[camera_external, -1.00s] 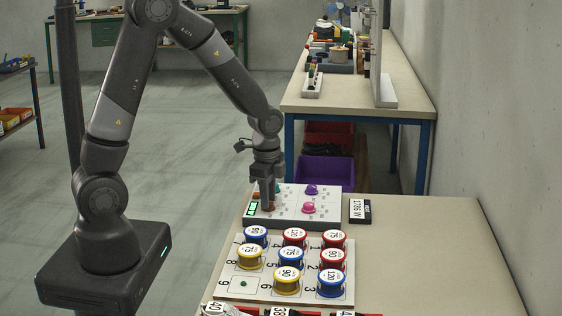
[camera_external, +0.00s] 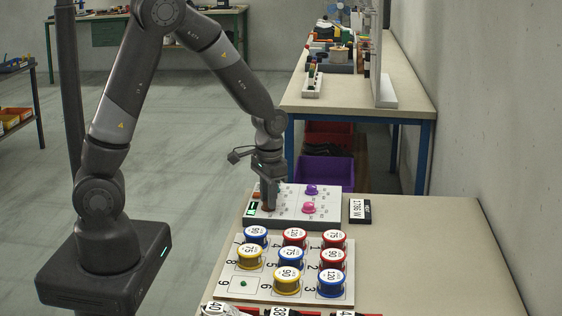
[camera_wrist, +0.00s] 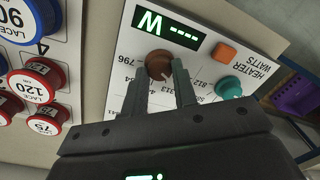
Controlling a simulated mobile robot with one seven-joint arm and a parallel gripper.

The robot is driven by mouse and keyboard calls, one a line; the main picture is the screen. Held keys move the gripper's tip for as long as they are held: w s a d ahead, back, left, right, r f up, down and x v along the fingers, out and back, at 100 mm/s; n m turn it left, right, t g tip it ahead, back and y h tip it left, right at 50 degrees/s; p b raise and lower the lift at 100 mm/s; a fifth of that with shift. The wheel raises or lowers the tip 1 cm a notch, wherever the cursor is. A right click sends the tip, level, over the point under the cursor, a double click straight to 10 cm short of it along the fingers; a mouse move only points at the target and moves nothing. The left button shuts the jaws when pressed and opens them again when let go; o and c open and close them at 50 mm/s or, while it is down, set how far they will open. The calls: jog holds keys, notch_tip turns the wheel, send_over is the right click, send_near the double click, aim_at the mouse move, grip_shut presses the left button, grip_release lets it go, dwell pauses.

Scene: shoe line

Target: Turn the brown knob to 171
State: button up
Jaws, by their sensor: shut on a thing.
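The brown knob (camera_wrist: 158,63) is on the heater panel (camera_wrist: 112,40), whose numbers appear upside down in the wrist view. My gripper (camera_wrist: 159,74) is shut on the knob, with one finger on each side. A pale pointer mark on the knob points to the lower right in the picture. Some scale numbers around it are covered by the fingers. The panel's display (camera_wrist: 166,31) shows a W and dashes. In the external view my gripper (camera_external: 269,208) is at the left part of the panel (camera_external: 290,222) and hides the brown knob.
An orange button (camera_wrist: 226,52) and a teal knob (camera_wrist: 228,88) are close to the fingers. A purple knob (camera_external: 311,190) and a pink knob (camera_external: 309,208) are farther right. Lace spools stand on a numbered board (camera_external: 262,290) in front. A 1786 W block (camera_external: 360,211) lies to the right.

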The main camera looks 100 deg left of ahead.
jog(key=shift+n, duration=1.6)
jog(key=o, duration=1)
jog(key=shift+r, duration=0.15)
notch_tip(320, 180, up, 10)
jog(key=shift+w+d+r, duration=0.15)
jog(key=shift+w+r, duration=0.05)
jog(key=shift+r, duration=0.05)
